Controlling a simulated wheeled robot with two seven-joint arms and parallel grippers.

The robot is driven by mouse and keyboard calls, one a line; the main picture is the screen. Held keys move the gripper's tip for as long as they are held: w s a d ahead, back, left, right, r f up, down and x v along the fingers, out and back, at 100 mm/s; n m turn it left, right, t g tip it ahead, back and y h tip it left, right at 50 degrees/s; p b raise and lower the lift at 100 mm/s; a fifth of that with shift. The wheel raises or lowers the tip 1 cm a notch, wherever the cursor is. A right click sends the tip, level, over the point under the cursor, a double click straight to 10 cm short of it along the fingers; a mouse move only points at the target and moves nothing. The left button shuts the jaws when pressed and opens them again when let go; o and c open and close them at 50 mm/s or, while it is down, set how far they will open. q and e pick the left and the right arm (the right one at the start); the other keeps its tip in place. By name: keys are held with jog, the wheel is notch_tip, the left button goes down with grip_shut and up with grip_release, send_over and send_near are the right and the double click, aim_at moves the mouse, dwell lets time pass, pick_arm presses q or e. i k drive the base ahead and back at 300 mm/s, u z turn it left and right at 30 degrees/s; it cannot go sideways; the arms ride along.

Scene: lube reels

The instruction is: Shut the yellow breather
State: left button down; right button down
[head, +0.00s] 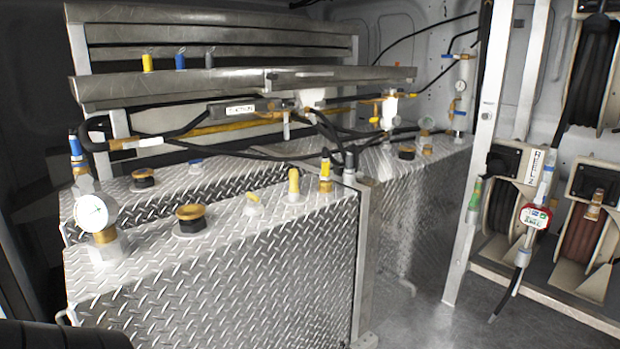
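A yellow fitting (293,181), which looks like the yellow breather, stands upright on top of the front diamond-plate tank (230,275), towards its right end. It sits on a pale base. I cannot tell from this view whether it is open or shut. A second fitting with a yellow band (325,170) stands just to its right, at the tank's corner. Neither of my grippers is in view.
A pressure gauge (96,213) and a brass-topped cap (191,217) stand on the front tank. Black hoses (240,153) run behind the yellow fitting, below a metal shelf (240,82). Hose reels (585,220) stand at right. The floor (430,322) between is clear.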

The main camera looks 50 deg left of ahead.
aim_at(254, 200)
jog(key=u, duration=0.6)
jog(key=i, duration=1.45)
jog(key=u, duration=1.5)
jog(key=i, duration=0.45)
jog(key=u, duration=0.3)
